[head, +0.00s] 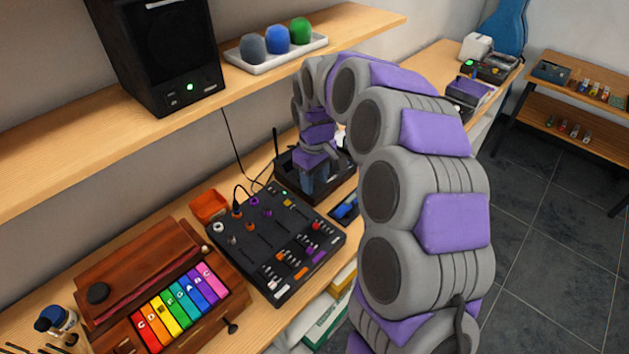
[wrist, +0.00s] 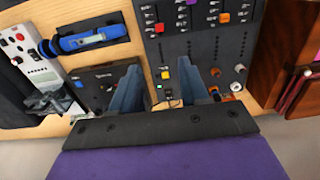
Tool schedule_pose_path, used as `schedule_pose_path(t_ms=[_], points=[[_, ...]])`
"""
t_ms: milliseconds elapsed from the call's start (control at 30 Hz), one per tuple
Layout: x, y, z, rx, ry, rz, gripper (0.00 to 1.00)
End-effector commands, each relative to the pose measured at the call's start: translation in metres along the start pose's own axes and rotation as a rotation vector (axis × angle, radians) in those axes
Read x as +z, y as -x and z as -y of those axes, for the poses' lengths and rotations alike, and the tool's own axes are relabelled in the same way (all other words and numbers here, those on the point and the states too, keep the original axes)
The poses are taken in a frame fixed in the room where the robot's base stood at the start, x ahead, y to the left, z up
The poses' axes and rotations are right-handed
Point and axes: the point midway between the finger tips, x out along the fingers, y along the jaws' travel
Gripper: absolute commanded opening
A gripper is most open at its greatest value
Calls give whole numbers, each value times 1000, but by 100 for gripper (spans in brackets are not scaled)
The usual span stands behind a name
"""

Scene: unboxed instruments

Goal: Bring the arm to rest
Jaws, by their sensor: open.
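My arm arches over the bench from the right in the head view, with its purple and grey links bent down at the end. My gripper (head: 311,184) points down at the dark tray-like box (head: 340,188) behind the black control panel (head: 275,245). In the wrist view my gripper (wrist: 158,66) shows two blue-grey fingers spread apart with nothing held between them. The control panel (wrist: 205,48) lies beyond and beside the right finger. I cannot tell how high the fingertips are above the surfaces.
A wooden instrument with rainbow keys (head: 180,305) stands at front left. An orange box (head: 209,206) sits behind the panel. A blue cylinder (wrist: 90,40) lies left of the fingers. The shelf (head: 110,125) above holds a black speaker (head: 160,50) and a white tray (head: 275,58). Floor (head: 545,200) is clear at right.

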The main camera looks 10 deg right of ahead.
Motion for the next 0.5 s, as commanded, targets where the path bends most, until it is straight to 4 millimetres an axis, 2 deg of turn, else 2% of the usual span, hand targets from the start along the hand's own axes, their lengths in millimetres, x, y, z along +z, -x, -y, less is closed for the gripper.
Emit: schedule_pose_path(t_ms=[367,500], points=[[2,2,1,-1,-3,0,45],[18,14,15,-9,-20,-3,45]])
